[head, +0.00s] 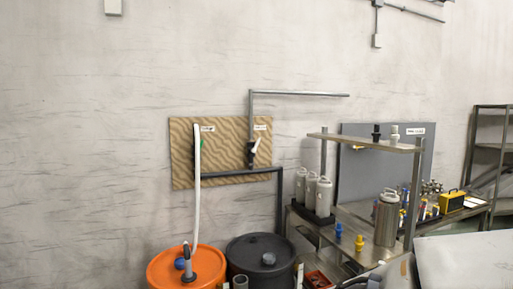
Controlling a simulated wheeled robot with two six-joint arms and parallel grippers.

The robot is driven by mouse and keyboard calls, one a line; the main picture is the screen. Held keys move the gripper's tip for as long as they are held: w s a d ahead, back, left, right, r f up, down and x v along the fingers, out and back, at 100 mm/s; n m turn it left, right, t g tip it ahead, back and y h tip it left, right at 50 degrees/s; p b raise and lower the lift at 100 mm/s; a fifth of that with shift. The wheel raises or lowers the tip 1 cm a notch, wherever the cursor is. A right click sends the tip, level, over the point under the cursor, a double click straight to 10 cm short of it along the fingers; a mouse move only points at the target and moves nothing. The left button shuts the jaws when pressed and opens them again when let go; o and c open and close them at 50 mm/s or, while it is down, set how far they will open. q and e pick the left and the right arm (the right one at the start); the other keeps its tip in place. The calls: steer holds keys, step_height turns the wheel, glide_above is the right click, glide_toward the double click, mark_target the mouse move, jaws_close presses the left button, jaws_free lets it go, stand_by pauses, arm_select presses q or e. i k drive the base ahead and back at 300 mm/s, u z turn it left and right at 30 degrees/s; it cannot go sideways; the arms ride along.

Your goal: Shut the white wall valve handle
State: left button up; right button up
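A tan, wavy-patterned board (222,150) is mounted on the wall left of centre. On its right part is a dark valve body (250,157) with a small white handle (255,145) that is tilted, its upper end to the right. A grey pipe (251,110) rises from the valve and bends right along the wall. A small label (260,127) sits above the handle. The handle is too small to tell its exact setting. Neither of my grippers is in view, and nothing is seen touching the handle.
A tall white tube (196,190) stands before the board's left part, above an orange drum (165,268). A black drum (262,250) stands below the board. A dark pipe (279,195) runs down beside it. A metal bench (345,215) with canisters is at right.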

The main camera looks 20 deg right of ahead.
mark_target(254, 150)
steer(key=z, duration=0.35)
steer(key=i, duration=0.55)
steer(key=z, duration=0.45)
steer(key=i, duration=1.9)
steer(key=u, duration=0.75)
